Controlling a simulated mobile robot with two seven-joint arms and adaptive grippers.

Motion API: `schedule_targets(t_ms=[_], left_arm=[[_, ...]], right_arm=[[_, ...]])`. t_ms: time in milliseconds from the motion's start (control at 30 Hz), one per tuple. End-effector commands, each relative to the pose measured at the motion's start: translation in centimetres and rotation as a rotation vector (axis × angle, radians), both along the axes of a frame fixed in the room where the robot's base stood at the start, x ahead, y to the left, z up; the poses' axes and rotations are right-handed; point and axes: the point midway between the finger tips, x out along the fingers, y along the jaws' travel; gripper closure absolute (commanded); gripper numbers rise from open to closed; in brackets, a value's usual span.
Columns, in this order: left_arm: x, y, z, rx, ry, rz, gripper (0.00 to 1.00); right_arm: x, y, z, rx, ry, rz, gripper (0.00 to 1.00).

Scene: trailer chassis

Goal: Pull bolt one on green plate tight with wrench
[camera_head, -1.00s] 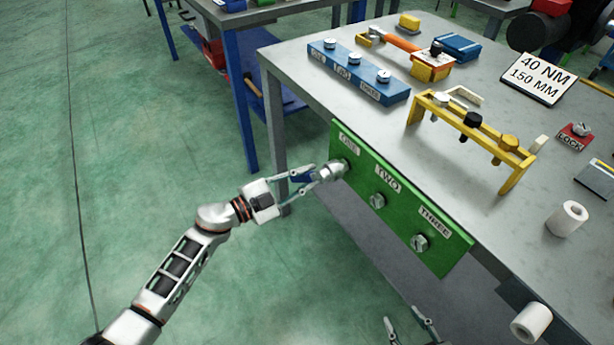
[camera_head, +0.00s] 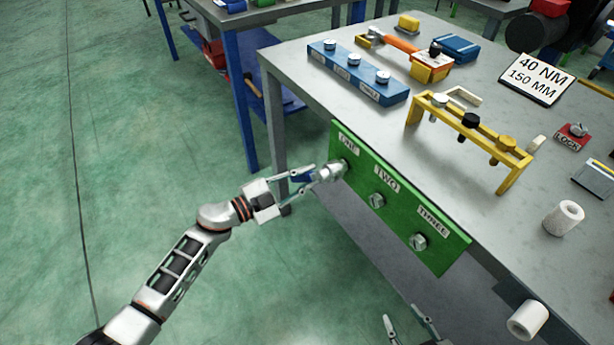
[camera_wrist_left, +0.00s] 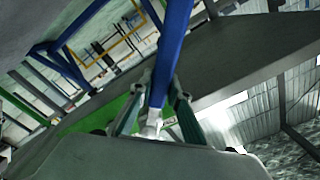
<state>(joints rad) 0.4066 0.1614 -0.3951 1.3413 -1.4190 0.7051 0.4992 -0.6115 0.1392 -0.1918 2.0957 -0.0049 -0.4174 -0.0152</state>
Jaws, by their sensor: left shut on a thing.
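The green plate (camera_head: 396,226) hangs on the table's front side, with bolts under labels ONE, TWO and THREE. My left gripper (camera_head: 311,179) is beside the ONE label, shut on the blue wrench (camera_head: 303,177). The wrench's silver head (camera_head: 332,172) sits over the place of bolt one and hides it. In the left wrist view the blue wrench handle (camera_wrist_left: 172,50) runs up from between the fingers, with the green plate (camera_wrist_left: 85,118) behind. Bolt two (camera_head: 376,201) and bolt three (camera_head: 418,242) are uncovered. My right gripper (camera_head: 404,319) is at the bottom edge, fingertips apart and empty, partly cut off.
On the grey table (camera_head: 420,150) stand a blue block (camera_head: 358,72) with three bolts, a yellow rack (camera_head: 470,130), a sign reading 40 NM, 150 MM (camera_head: 540,78) and a white roll (camera_head: 564,218). Floor left of the plate is clear.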

Motion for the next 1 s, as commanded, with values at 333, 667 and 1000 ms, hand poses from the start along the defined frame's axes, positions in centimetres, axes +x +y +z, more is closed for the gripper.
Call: schedule_targets(t_ms=[333,667,1000], left_arm=[[0.07,0.0,0.2,-0.002,-0.002,0.0,1.0],[0.09,0.01,0.29,-0.002,-0.002,0.0,1.0],[0.08,0.0,0.23,-0.002,-0.002,0.0,1.0]], right_arm=[[0.46,-0.01,0.4,0.0,-0.01,0.0,0.6],[0.93,-0.19,0.84,-0.007,-0.021,0.007,0.6],[0.98,-0.25,1.03,-0.009,-0.023,0.009,0.6]])
